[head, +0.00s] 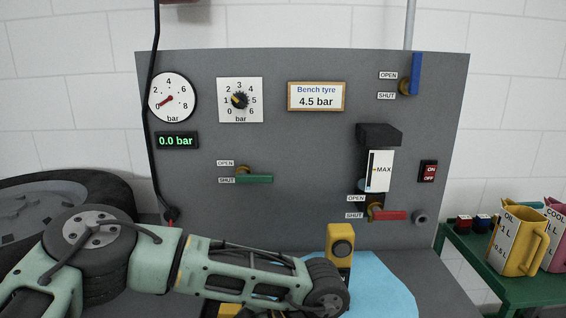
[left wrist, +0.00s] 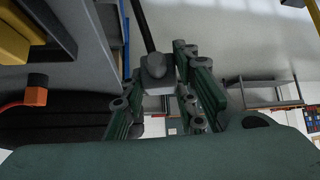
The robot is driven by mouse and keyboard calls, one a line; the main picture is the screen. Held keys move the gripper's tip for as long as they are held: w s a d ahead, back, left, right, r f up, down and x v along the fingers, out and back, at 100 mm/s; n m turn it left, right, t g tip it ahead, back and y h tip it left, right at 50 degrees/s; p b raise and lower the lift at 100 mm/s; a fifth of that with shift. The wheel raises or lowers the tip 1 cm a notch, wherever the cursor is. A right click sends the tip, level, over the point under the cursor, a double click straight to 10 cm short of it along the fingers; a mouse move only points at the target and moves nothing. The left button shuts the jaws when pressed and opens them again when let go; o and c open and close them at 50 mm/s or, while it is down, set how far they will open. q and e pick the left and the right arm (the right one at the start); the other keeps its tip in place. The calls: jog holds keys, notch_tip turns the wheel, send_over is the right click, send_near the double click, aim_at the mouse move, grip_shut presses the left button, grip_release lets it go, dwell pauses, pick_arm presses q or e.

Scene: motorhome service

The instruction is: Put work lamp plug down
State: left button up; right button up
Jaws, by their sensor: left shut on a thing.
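The work lamp plug (left wrist: 155,72) is a grey block with a dark cable running up from it in the left wrist view. My left gripper (left wrist: 163,88) has its green fingers on either side of the plug and is shut on it. In the head view my left arm reaches in from the left, low in front of the grey panel; its fingers and the plug cannot be made out there. My right gripper is in neither view.
A grey panel (head: 300,150) with gauges and valve levers stands behind. A yellow block with a dark round face (head: 341,247) stands beside my arm, near a blue sheet (head: 385,288). A tyre (head: 95,190) is left; a green table (head: 510,285) with jugs is right.

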pick_arm(q)
jog(key=a+r+m+t+h, duration=0.1)
jog(key=a+m+t, duration=0.6)
jog(key=m, duration=0.3)
jog(key=shift+a+r+h, duration=0.2)
jog(key=shift+a+h, duration=0.2)
jog(key=shift+a, duration=0.2)
jog(key=shift+d, duration=0.15)
